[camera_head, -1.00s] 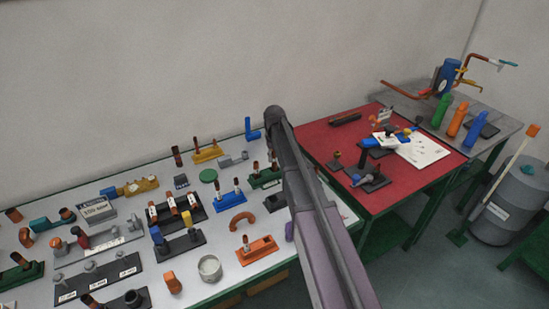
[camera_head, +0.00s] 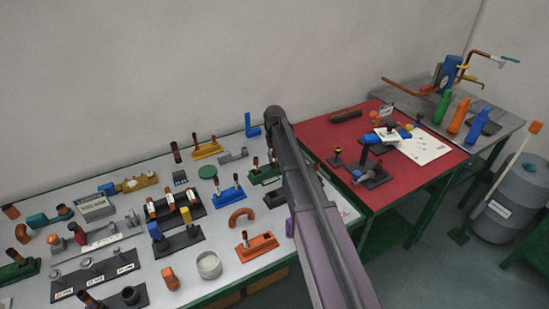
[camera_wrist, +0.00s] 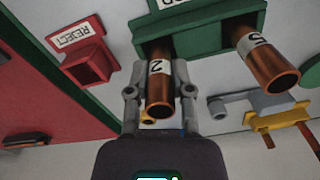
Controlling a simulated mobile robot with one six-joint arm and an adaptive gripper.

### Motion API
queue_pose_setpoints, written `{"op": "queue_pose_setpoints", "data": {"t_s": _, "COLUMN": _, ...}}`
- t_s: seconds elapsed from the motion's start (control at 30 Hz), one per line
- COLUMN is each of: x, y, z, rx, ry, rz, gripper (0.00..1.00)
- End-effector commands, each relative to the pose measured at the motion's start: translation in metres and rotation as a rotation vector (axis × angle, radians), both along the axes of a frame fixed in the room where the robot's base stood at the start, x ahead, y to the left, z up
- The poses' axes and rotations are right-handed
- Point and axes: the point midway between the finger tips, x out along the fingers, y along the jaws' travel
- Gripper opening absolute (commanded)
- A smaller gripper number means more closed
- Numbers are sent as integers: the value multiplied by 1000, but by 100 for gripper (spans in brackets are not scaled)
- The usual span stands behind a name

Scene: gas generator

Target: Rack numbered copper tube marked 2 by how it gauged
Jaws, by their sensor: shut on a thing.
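In the wrist view a copper tube marked 2 (camera_wrist: 159,92) stands between the two fingers of my gripper (camera_wrist: 160,108), which is shut on it. Its open end points toward the camera. Its far end meets a green rack (camera_wrist: 190,42); I cannot tell how deep it sits. A second copper tube marked 5 (camera_wrist: 268,66) stands in the same rack to the right. A red holder labelled REJECT (camera_wrist: 84,52) is to the left, apart from the gripper. In the head view my arm hides the gripper, and a green rack (camera_head: 267,180) shows beside the arm.
The pale bench (camera_head: 130,215) is crowded with racks and fittings, including a blue rack (camera_head: 228,196). A red table (camera_head: 425,176) stands to the right.

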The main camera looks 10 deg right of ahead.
Motion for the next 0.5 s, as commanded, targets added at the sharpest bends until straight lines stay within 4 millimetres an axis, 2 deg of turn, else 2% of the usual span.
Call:
{"op": "queue_pose_setpoints", "data": {"t_s": 0.17, "x": 0, "y": 0, "z": -4, "rx": 0, "ry": 0, "rz": 0, "gripper": 0}}
{"op": "queue_pose_setpoints", "data": {"t_s": 0.2, "x": 0, "y": 0, "z": -4, "rx": 0, "ry": 0, "rz": 0, "gripper": 35}}
{"op": "queue_pose_setpoints", "data": {"t_s": 0.3, "x": 0, "y": 0, "z": -3, "rx": 0, "ry": 0, "rz": 0, "gripper": 65}}
{"op": "queue_pose_setpoints", "data": {"t_s": 0.33, "x": 0, "y": 0, "z": -3, "rx": 0, "ry": 0, "rz": 0, "gripper": 70}}
{"op": "queue_pose_setpoints", "data": {"t_s": 0.5, "x": 0, "y": 0, "z": -3, "rx": 0, "ry": 0, "rz": 0, "gripper": 70}}
